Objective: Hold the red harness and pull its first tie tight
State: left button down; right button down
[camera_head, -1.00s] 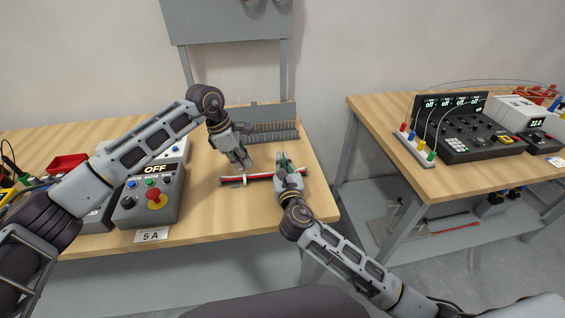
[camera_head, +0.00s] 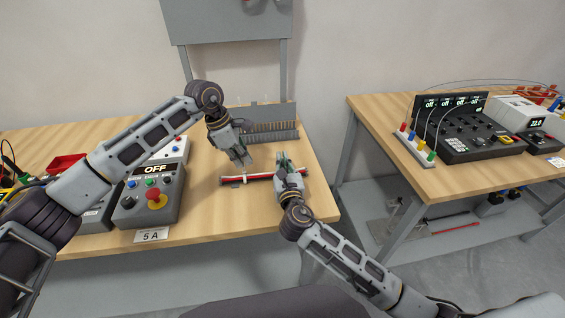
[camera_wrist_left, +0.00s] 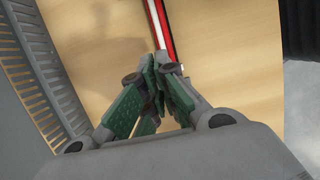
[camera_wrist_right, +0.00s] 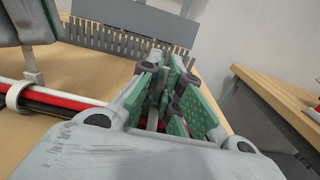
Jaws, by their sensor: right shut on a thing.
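The red harness (camera_head: 262,177) is a thin red bundle with white and black strands, lying across the near part of the table. A white tie (camera_wrist_right: 15,95) loops around it left of my right gripper, with its tail (camera_wrist_right: 34,73) standing up towards my left gripper. My left gripper (camera_head: 243,160) is above the tie, pointing down; in its wrist view the fingertips (camera_wrist_left: 160,66) are together. I cannot tell if the tail is between them. My right gripper (camera_head: 283,160) is shut on the harness to the right of the tie; its fingers (camera_wrist_right: 160,80) hide the grasp.
A grey slotted rack (camera_head: 272,130) stands behind the harness. A control box (camera_head: 150,200) with a red knob and an OFF display stands at the left, near a red bin (camera_head: 68,163). A second table (camera_head: 385,140) with instruments is at the right, across a gap.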

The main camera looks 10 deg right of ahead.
pick_arm(q)
jog(key=shift+r, duration=0.4)
jog(key=c, duration=2.2)
grip_release()
jog(key=o, duration=0.5)
jog(key=shift+r, duration=3)
pick_arm(e)
jog(key=c, duration=1.5)
grip_release()
jog(key=shift+c, duration=0.2)
jog(key=shift+s, duration=0.15)
